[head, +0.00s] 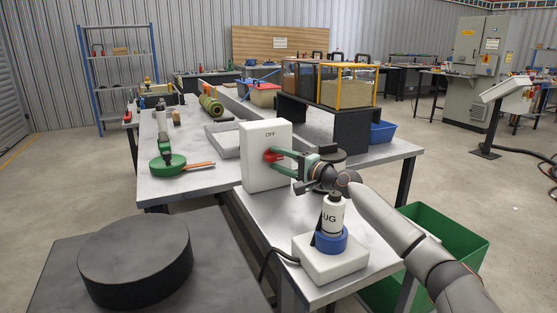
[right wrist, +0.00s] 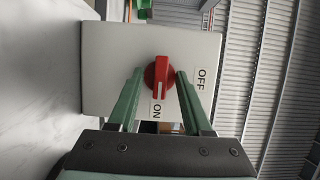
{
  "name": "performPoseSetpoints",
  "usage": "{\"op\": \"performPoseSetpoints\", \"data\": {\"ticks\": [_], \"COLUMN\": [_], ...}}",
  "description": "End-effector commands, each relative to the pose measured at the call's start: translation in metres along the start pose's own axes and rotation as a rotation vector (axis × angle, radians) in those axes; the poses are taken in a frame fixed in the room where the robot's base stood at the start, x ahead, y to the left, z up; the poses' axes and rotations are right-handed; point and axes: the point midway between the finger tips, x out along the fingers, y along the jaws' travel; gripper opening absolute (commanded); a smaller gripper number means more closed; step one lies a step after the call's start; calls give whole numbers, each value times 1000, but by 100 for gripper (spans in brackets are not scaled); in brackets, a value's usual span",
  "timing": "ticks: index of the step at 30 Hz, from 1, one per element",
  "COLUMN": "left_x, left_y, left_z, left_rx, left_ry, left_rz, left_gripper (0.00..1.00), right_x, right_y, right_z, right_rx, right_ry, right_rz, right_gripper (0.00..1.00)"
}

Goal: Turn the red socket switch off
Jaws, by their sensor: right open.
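The red switch (right wrist: 161,76) is a rotary knob on the face of a white box (right wrist: 110,62). In the right wrist view its white mark points to the ON label; the OFF label is up and to the right. In the head view the red switch (head: 271,155) is partly hidden by my fingers, and OFF reads at the box's top. My right gripper (right wrist: 160,72) is open, its green fingers on either side of the knob. I cannot tell whether they touch it. In the head view my right gripper (head: 277,160) reaches the box from the right. My left gripper is out of view.
A white plug (head: 331,213) stands in a blue-ringed socket (head: 330,262) on the table, close under my right arm. A black cable leaves the socket base. A green bin (head: 440,245) is at the right. A black round block (head: 135,258) sits at the front left.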

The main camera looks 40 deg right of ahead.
Motion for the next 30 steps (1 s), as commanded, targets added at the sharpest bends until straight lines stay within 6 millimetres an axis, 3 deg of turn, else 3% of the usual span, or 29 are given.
{"op": "performPoseSetpoints", "data": {"ticks": [10, 23, 30], "left_x": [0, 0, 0], "left_y": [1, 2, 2], "left_z": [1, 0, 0], "left_rx": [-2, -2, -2], "left_ry": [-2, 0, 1], "left_rz": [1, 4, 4], "left_gripper": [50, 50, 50], "right_x": [2, 1, 1], "right_y": [0, 0, 0], "right_z": [0, 0, 0], "right_rx": [0, 0, 0], "right_ry": [-1, 0, 0], "right_rz": [0, 0, 0], "right_gripper": [49, 0, 0]}}
